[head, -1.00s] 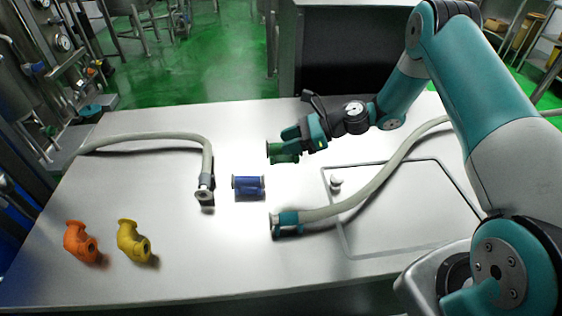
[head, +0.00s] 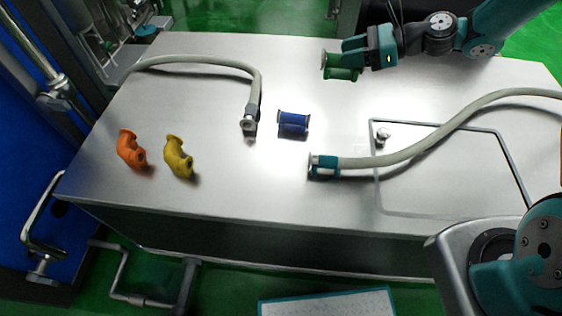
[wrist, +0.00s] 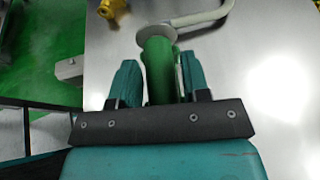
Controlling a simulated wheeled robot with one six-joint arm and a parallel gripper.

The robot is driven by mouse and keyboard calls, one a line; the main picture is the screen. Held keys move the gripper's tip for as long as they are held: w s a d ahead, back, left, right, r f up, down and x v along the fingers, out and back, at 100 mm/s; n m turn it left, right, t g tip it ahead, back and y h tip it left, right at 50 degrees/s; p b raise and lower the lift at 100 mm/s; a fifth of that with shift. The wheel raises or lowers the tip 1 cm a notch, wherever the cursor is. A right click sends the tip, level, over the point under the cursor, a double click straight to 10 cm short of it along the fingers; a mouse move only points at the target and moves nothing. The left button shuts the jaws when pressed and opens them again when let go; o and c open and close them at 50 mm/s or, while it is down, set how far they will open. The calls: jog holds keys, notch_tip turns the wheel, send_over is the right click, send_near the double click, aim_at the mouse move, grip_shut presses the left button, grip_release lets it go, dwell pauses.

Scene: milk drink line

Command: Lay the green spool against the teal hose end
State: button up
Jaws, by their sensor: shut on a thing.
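My gripper (head: 358,58) is shut on the green spool (head: 340,70), holding it near the far edge of the table in the head view. In the wrist view, the green spool (wrist: 158,68) sits between the two teal fingers, its pale flange facing away from my gripper. The teal hose end (head: 323,166) lies on the table nearer the front, apart from the green spool, on the left end of a grey hose. The exact height of the spool above the table is hard to tell.
A blue spool (head: 293,124) lies between the grey hose end (head: 250,119) and the teal one. Orange (head: 131,149) and yellow (head: 178,157) elbow fittings lie at the left. A small pale knob (head: 382,135) stands inside the outlined panel at the right.

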jog(key=s+d+f+m+t+h, duration=0.1)
jog(key=s+d+f+m+t, duration=0.1)
jog(key=s+d+f, duration=0.2)
jog(key=s+d+f+m+t+h, duration=0.1)
jog(key=s+d+f+m+t, duration=0.1)
jog(key=s+d+f, duration=0.3)
notch_tip(320, 180, down, 4)
jog(key=shift+s+f, duration=0.1)
jog(key=shift+s, duration=0.15)
